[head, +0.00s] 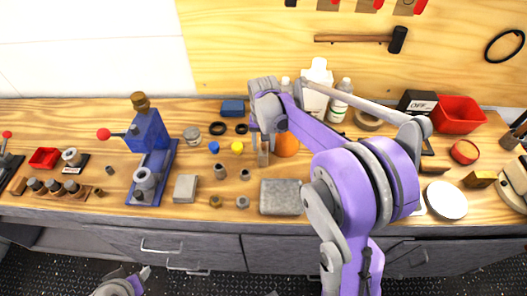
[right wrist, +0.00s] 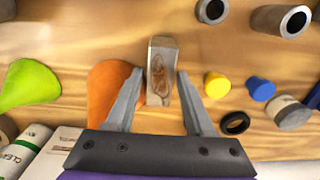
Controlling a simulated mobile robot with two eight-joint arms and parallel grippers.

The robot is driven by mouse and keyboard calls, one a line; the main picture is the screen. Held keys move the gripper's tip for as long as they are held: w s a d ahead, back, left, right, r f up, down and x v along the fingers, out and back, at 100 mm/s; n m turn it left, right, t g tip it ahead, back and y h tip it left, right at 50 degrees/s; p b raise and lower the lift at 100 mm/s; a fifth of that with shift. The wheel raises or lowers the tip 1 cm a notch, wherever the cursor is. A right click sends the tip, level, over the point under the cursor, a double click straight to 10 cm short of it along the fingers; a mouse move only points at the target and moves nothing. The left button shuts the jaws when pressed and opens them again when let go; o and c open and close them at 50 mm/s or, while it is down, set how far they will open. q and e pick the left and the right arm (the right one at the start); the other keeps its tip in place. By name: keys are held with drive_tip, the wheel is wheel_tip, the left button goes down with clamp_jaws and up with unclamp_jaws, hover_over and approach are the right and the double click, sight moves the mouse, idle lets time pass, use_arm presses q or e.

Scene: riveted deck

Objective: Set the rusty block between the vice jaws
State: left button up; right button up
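The rusty block (head: 263,156) stands on the wooden bench, small and grey with a rust-brown patch. In the right wrist view the rusty block (right wrist: 161,72) lies between the fingertips of my right gripper (right wrist: 160,76), with a gap on each side. This gripper (head: 263,146) is open above the bench in the head view and partly covers the block. Only a small part of my left gripper (head: 140,276) shows at the bottom left, low in front of the bench; its fingers are unclear. I cannot clearly make out vice jaws; a blue press-like tool (head: 152,140) with a red-knobbed lever stands at left.
An orange object (right wrist: 108,88) sits close beside the block. Yellow (right wrist: 216,84) and blue (right wrist: 261,88) pieces lie on the other side. A grey slab (head: 282,198) and several small metal cylinders lie nearer the bench edge. White bottles (head: 318,74) stand behind.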

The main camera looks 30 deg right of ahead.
clamp_jaws()
idle(0.3)
